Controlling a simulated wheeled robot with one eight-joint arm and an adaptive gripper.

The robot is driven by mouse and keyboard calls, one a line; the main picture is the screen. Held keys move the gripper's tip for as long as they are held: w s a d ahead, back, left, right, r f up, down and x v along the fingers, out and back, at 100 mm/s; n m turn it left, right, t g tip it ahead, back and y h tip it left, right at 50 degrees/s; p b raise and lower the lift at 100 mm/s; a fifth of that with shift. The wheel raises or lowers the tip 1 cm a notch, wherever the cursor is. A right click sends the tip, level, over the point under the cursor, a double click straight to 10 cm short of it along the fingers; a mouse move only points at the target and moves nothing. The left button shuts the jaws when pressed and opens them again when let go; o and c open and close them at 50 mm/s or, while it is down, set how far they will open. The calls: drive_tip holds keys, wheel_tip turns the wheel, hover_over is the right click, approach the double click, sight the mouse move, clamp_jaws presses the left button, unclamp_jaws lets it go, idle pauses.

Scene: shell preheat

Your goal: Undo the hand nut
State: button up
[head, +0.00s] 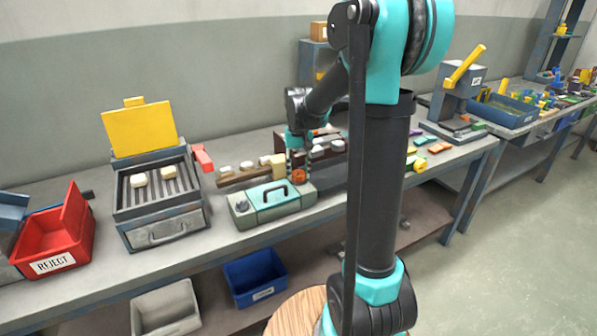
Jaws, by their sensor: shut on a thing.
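An orange round knob (299,176), which looks like the hand nut, sits at the fingertips by that end of the box. My gripper is shut on it, as far as this small view shows. The fingers and arm hide part of the area behind. A grey dial (242,206) is on the box's left end.
A rack of pale blocks (246,166) stands close behind the box. Left are a slotted heater (160,212) with a raised yellow lid (139,129) and a red reject bin (52,245). A press (459,95) stands right. The bench's front edge is near the box.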

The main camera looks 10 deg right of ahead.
sight(299, 173)
drive_tip(key=n, duration=0.4)
drive_tip(key=shift+n, duration=2.2)
drive_tip(key=o, duration=1.2)
drive_tip(key=shift+c, duration=0.2)
drive_tip(key=shift+r, duration=0.1)
wheel_tip(299, 173, up, 12)
drive_tip(key=s+d+f+m+t, duration=0.2)
drive_tip(key=s+f+m, duration=0.2)
drive_tip(key=s+f, duration=0.5)
drive_tip(key=s+d+f+m+t, duration=0.2)
drive_tip(key=s+f+m, duration=0.2)
drive_tip(key=s+f, duration=0.6)
drive_tip(key=s, duration=0.3)
drive_tip(key=shift+f, duration=0.3)
